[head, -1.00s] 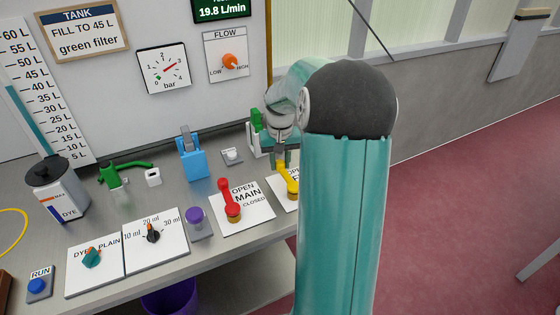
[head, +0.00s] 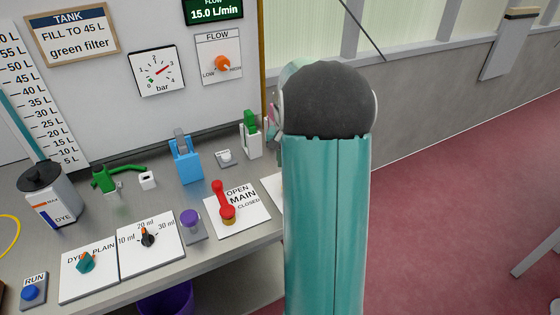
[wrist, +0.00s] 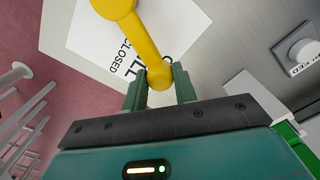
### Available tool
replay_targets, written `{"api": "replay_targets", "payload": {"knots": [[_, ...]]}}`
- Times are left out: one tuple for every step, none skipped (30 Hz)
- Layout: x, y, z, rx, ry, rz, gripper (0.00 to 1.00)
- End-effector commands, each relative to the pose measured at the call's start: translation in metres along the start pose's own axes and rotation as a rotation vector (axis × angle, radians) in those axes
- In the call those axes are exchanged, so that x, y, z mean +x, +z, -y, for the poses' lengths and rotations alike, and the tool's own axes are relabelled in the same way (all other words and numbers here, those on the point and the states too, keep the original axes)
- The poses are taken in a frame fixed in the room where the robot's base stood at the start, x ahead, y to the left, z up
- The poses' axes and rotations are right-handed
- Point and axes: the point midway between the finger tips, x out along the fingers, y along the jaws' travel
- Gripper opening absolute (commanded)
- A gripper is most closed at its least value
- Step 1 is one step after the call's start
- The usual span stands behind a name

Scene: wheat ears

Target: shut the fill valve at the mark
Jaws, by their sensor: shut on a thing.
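In the wrist view my gripper (wrist: 160,88) is shut on the knob end of the yellow fill valve lever (wrist: 138,38). The lever runs up and left to its pivot at the picture's top edge. Its white plate (wrist: 80,35) shows "CLOSED" and part of "FILL"; the lever covers some lettering. In the head view my arm hides the lever and my gripper; only a sliver of the plate (head: 275,187) shows. The tank gauge (head: 40,125) has a teal column running off the left edge, so its top is cut off. The sign (head: 72,34) reads 45 L.
A green-and-white device (head: 251,135) and a small grey button (head: 225,157) are behind. The flow display (head: 213,10) reads 15.0 L/min. The orange flow knob (head: 222,63) is on the wall.

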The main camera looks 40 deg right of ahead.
Motion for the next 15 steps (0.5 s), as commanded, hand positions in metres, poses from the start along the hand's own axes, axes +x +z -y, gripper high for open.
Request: {"api": "replay_targets", "payload": {"knots": [[0.000,-0.001,-0.003,0.045,-0.001,-0.002,0.00],[0.000,-0.002,-0.006,0.074,0.000,-0.002,0.00],[0.000,-0.002,-0.009,0.111,-0.001,-0.002,0.00],[0.000,-0.003,-0.012,0.141,-0.001,-0.002,0.00],[0.000,-0.003,-0.014,0.170,-0.001,-0.002,0.00],[0.000,-0.003,-0.018,0.207,-0.001,-0.002,0.00],[-0.001,-0.004,-0.020,0.235,-0.001,-0.002,0.00],[-0.001,-0.004,-0.023,0.265,-0.001,-0.003,0.00],[-0.001,-0.004,-0.026,0.303,-0.002,-0.003,0.00],[-0.001,-0.003,-0.029,0.331,-0.002,-0.003,0.00],[-0.001,-0.003,-0.031,0.360,-0.001,-0.003,0.00],[-0.001,-0.003,-0.035,0.398,-0.001,-0.003,0.00],[-0.001,-0.002,-0.038,0.426,-0.001,-0.003,0.00],[-0.001,-0.002,-0.040,0.455,-0.001,-0.003,0.00],[-0.001,-0.001,-0.043,0.494,-0.002,-0.003,0.00]]}}
